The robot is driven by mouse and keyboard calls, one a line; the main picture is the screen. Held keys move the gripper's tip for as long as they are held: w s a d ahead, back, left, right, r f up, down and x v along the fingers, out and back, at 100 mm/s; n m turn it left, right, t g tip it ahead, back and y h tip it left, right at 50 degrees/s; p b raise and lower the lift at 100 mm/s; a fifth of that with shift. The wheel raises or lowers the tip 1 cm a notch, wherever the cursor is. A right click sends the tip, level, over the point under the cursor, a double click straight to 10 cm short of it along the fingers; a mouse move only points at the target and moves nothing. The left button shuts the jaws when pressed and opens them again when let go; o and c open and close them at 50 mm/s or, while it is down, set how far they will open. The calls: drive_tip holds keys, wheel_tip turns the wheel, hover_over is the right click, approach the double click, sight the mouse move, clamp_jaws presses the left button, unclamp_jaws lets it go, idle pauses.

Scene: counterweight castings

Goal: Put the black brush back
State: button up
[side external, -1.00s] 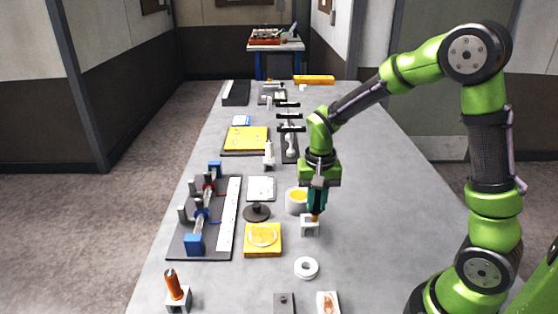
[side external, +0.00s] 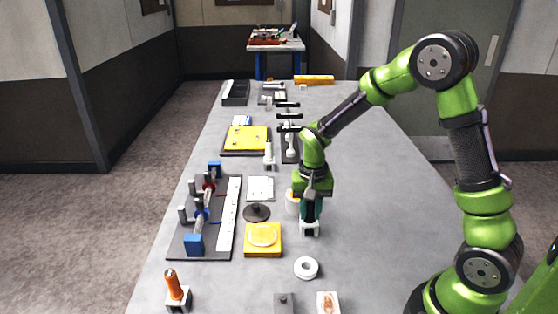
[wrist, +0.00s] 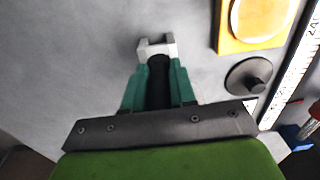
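The black brush (wrist: 159,68) shows in the wrist view as a dark, upright handle between my teal fingers. My gripper (side external: 311,214) is pointing down, shut on the brush, just above a small white-grey holder (side external: 309,231). The holder also shows in the wrist view (wrist: 156,46), right at the brush's end. The lower part of the brush is hidden by the fingers and holder, so I cannot tell how deep it sits.
A white ring (side external: 306,268) lies in front of the holder. A yellow block (side external: 262,240) and a dark round knob (side external: 256,212) are to its left. A white tub (side external: 292,202) stands close behind my gripper. An orange-handled brush (side external: 174,284) stands at front left. The table's right side is clear.

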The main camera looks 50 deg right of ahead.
drive_tip(key=shift+o, duration=1.2)
wheel_tip(320, 180, up, 12)
drive_tip(key=shift+r, duration=0.25)
drive_tip(key=s+a+r+n+t+y, duration=0.1)
drive_tip(key=s+a+r+n+t, duration=0.1)
drive_tip(key=s, duration=0.5)
drive_tip(key=s+a+r+n+t+y, duration=0.1)
drive_tip(key=s+a+r+n+t, duration=0.2)
drive_tip(key=s, duration=0.4)
wheel_tip(320, 180, up, 2)
drive_tip(key=shift+s+a+r+t, duration=0.2)
drive_tip(key=shift+a+t, duration=0.55)
drive_tip(key=shift+t, duration=0.35)
